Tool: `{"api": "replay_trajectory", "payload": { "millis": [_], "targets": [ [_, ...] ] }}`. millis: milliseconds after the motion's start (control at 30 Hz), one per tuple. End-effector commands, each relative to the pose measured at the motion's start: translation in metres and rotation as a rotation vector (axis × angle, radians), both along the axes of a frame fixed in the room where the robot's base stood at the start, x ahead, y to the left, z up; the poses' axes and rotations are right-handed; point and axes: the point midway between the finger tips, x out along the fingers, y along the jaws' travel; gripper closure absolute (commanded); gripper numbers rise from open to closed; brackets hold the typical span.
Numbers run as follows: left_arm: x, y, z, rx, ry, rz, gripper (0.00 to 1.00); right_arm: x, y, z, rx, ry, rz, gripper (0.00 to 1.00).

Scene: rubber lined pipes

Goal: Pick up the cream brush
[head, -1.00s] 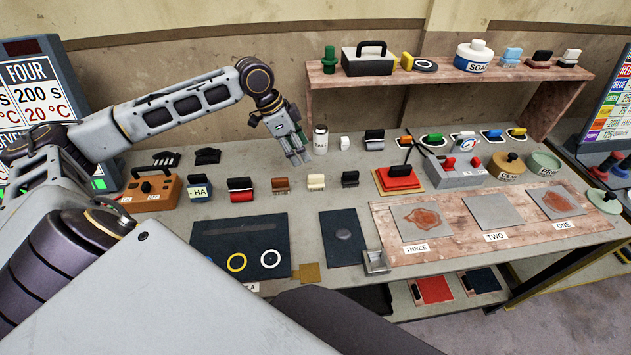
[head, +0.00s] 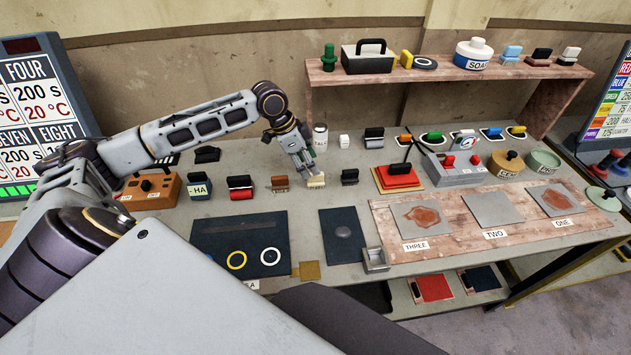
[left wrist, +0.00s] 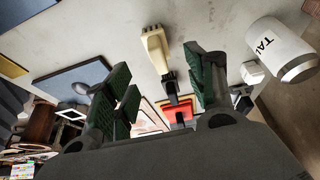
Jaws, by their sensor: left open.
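The cream brush (head: 316,181) stands on the grey bench in the middle of the row of brushes. In the left wrist view, the cream brush (left wrist: 154,47) lies ahead between the green finger pads, near the top of the picture. My left gripper (head: 305,163) is open, just above and behind the cream brush in the head view, and partly covers its top. The left gripper (left wrist: 158,80) holds nothing between its pads. I cannot tell whether a finger touches the brush. My right gripper is not in view.
A brown brush (head: 280,183) stands close on the left and a black brush (head: 349,177) on the right. The white TALC bottle (head: 320,139) stands right behind, near the gripper. A dark mat (head: 342,236) lies in front.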

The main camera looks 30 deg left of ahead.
Motion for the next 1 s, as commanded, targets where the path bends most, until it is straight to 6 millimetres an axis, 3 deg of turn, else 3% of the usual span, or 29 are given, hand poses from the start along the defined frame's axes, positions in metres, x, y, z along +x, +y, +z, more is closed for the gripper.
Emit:
{"api": "replay_trajectory", "payload": {
  "millis": [200, 667, 1000],
  "targets": [
    [0.004, -0.005, -0.015, -0.001, 0.000, 0.000, 0.45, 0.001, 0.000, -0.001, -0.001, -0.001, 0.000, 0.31],
    [0.005, -0.006, -0.019, 0.000, 0.000, 0.000, 0.45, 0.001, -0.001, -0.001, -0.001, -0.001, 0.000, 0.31],
    [0.009, -0.013, -0.049, -0.002, 0.000, 0.001, 0.45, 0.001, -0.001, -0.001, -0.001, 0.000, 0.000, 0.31]
  ]
}}
